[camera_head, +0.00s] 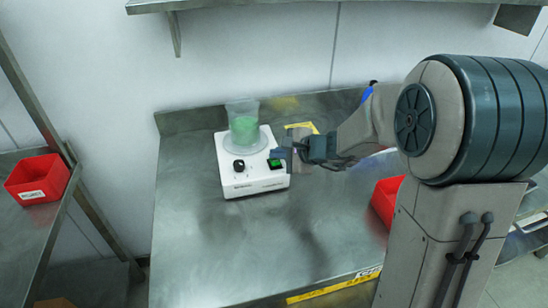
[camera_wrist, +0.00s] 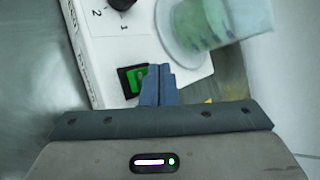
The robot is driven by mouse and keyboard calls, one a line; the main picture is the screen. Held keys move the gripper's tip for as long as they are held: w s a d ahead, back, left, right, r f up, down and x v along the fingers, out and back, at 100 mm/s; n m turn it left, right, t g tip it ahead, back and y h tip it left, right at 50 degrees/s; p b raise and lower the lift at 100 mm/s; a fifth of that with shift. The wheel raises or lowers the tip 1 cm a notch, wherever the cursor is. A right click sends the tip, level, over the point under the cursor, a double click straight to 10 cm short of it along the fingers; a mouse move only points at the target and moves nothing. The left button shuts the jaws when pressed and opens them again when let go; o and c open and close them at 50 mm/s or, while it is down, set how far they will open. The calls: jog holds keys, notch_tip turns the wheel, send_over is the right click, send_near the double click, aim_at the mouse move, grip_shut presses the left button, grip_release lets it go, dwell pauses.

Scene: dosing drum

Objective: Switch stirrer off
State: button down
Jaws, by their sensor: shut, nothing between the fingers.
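The stirrer (camera_head: 245,182) is a white box on the steel table, with a black knob (camera_head: 239,165) and a lit green rocker switch (camera_head: 274,163) on its front. A clear beaker (camera_head: 243,125) with green liquid stands on its plate. In the wrist view the green switch (camera_wrist: 134,80) sits in a black frame just left of my fingertips. My gripper (camera_wrist: 159,68) is shut and empty, its tips close beside the switch. Whether they touch the stirrer I cannot tell. The knob (camera_wrist: 122,4) is partly cut off at the top of the wrist view.
A red bin (camera_head: 387,199) stands on the table to the right, partly behind my arm. Another red bin (camera_head: 37,179) sits on the left side table. A steel shelf (camera_head: 240,4) runs along the wall above. The table's front middle is clear.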

jog(key=shift+r, duration=0.1)
jog(key=shift+s+d+r+p, duration=0.1)
jog(key=shift+s+r+p, duration=0.1)
jog(key=shift+r+p, duration=0.4)
jog(key=shift+r, duration=0.2)
jog(key=r+p, duration=0.1)
jog(key=r, duration=0.1)
jog(key=s+r+p, duration=0.1)
jog(key=r, duration=0.1)
jog(key=shift+s+d+r+p, duration=0.1)
jog(key=shift+d+r+p, duration=0.05)
jog(key=shift+r+p, duration=0.2)
jog(key=shift+s, duration=0.1)
dwell(0.4)
jog(key=s+d+n+g+h, duration=0.2)
jog(key=s+d+n+h, duration=0.2)
jog(key=s+d+n, duration=0.3)
jog(key=s+d+n+g+h, duration=0.2)
jog(key=s+d+n+h, duration=0.2)
jog(key=s, duration=1.3)
jog(key=d+n, duration=0.3)
jog(key=shift+d+f+g+h, duration=0.15)
jog(key=shift+d+g+h, duration=0.15)
jog(key=shift+h, duration=0.1)
